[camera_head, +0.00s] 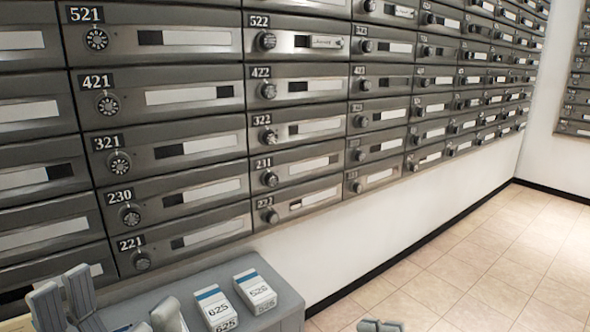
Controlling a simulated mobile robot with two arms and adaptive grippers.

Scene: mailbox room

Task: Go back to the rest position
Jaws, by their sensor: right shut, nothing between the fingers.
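My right gripper (380,326) just shows at the bottom edge, over the tiled floor, as grey fingertips close together. It is shut and holds nothing; the rest of it is below the frame. My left gripper (112,308) is in the lower left corner, in front of the grey surface. Two of its grey fingers stand on the left and one on the right, spread apart with a gap between. It looks open, and I see nothing held. Its base is cut off by the frame.
A wall of grey numbered mailboxes (190,96) fills the left and back. Two white boxes with blue stripes, marked 625 (214,306) and 526 (255,291), stand on a grey surface (287,308) below it. Tiled floor (490,265) lies clear at the right.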

